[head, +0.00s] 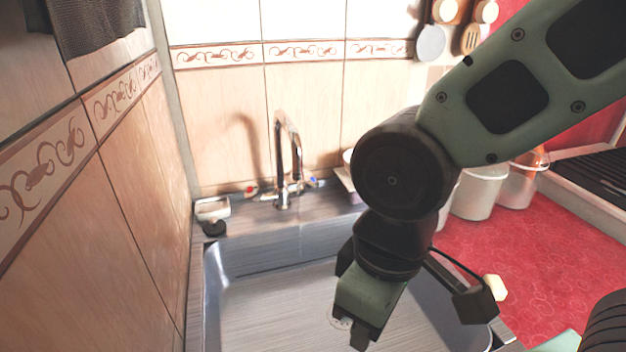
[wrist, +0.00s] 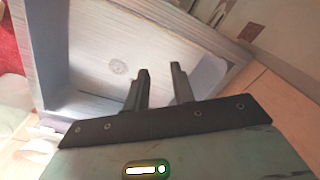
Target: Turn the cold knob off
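The chrome faucet (head: 283,160) stands at the back of the sink, in front of the tiled wall. Its cold knob (head: 312,183), marked blue, is on the right side. The hot knob (head: 251,191), marked red, is on the left. How far each knob is turned is too small to tell. My gripper (head: 362,338) hangs over the sink basin, in front of and to the right of the faucet, apart from it. The wrist view shows its two fingers (wrist: 160,75) apart with nothing between them. The faucet does not show in the wrist view.
The metal sink (head: 305,255) has a drain (wrist: 118,68). A soap dish (head: 212,208) and a dark stopper (head: 214,228) sit at its back left corner. White canisters (head: 478,192) stand on the red counter (head: 545,255) at right. A tiled wall (head: 90,260) closes the left side.

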